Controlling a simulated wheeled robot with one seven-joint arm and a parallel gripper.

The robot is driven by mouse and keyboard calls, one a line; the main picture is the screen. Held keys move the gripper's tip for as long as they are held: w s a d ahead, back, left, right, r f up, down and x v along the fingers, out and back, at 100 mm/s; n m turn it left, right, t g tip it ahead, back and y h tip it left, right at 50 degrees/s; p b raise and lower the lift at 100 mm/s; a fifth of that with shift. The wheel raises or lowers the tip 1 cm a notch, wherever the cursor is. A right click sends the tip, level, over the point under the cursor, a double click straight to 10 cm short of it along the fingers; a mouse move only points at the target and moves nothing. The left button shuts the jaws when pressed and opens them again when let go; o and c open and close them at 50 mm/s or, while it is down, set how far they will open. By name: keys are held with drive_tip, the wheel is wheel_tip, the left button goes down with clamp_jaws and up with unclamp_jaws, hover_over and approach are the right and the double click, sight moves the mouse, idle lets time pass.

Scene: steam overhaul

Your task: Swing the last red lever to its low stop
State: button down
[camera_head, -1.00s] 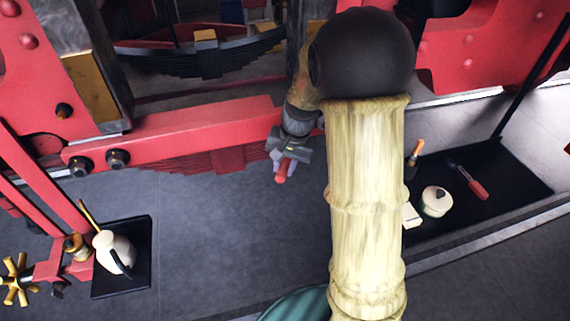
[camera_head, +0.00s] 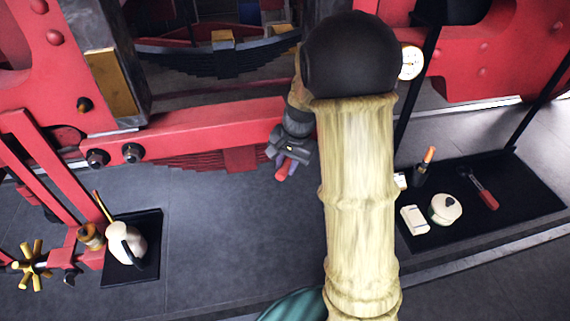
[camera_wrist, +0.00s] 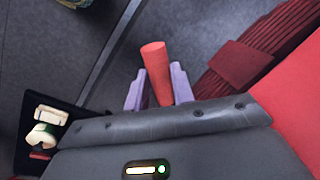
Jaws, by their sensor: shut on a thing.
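My gripper (camera_head: 288,150) hangs in front of the red beam, above the grey floor, with its purple fingers shut on a short red rod (camera_head: 284,171). In the wrist view the red rod (camera_wrist: 154,62) stands between the two purple fingers, and its round free end points away from my gripper. Its other end is hidden between the fingers. I cannot tell whether this rod is a loose piece or part of a red lever. I cannot pick out any other red lever for certain.
A red beam (camera_head: 200,133) runs behind my gripper. A black tray (camera_head: 148,275) with a white can (camera_head: 127,243) lies at left, by a brass handwheel (camera_head: 32,266). A black mat (camera_head: 520,182) at right holds a white pot (camera_head: 445,208) and a red-handled tool (camera_head: 484,194). Floor between is clear.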

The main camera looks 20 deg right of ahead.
drive_tip(key=shift+w, duration=0.1)
drive_tip(key=c, duration=1.2)
unclamp_jaws()
drive_tip(key=shift+r, duration=0.1)
